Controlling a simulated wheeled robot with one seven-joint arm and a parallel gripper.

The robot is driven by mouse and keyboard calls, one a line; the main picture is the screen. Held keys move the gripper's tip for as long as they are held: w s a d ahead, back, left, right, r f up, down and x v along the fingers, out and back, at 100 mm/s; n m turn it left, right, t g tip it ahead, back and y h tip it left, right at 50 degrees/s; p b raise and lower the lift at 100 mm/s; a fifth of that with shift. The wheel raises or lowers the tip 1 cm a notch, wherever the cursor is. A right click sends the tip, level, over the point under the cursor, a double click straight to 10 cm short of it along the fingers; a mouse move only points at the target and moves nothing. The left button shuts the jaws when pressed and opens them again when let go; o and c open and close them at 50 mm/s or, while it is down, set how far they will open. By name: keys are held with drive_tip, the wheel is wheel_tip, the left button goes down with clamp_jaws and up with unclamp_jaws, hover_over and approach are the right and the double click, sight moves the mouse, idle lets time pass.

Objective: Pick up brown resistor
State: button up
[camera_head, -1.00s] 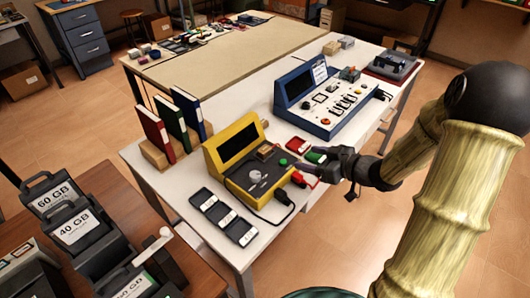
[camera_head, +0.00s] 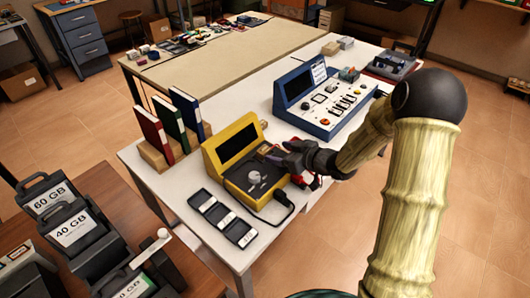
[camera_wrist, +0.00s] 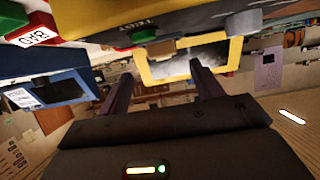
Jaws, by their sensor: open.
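The yellow tester (camera_head: 238,148) stands on the white table, its dark screen facing the front. A small tan-brown block, which looks like the brown resistor (camera_head: 265,149), sits on its top panel; in the wrist view the block (camera_wrist: 161,48) shows beside the green button (camera_wrist: 145,36). My gripper (camera_head: 272,157) is over the right part of the panel, close to the block, with its fingers apart. In the wrist view my gripper (camera_wrist: 160,75) has two spread dark fingers and nothing between them; the block lies ahead of the gap. I cannot tell whether a finger touches it.
The blue console (camera_head: 325,105) stands behind and to the right. Red, green and blue binders (camera_head: 172,130) stand at the left. Black trays (camera_head: 222,218) lie in front of the tester. A red clip and black cable (camera_head: 285,203) are at its right side.

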sight(267, 151)
drive_tip(key=shift+s+a, duration=0.1)
drive_tip(key=shift+a, duration=0.1)
drive_tip(key=x, duration=0.4)
drive_tip(key=shift+s+a+f, duration=0.1)
drive_tip(key=shift+a+f, duration=0.1)
drive_tip(key=shift+w+a+f, duration=0.2)
drive_tip(key=shift+w, duration=0.1)
drive_tip(key=c, duration=1.1)
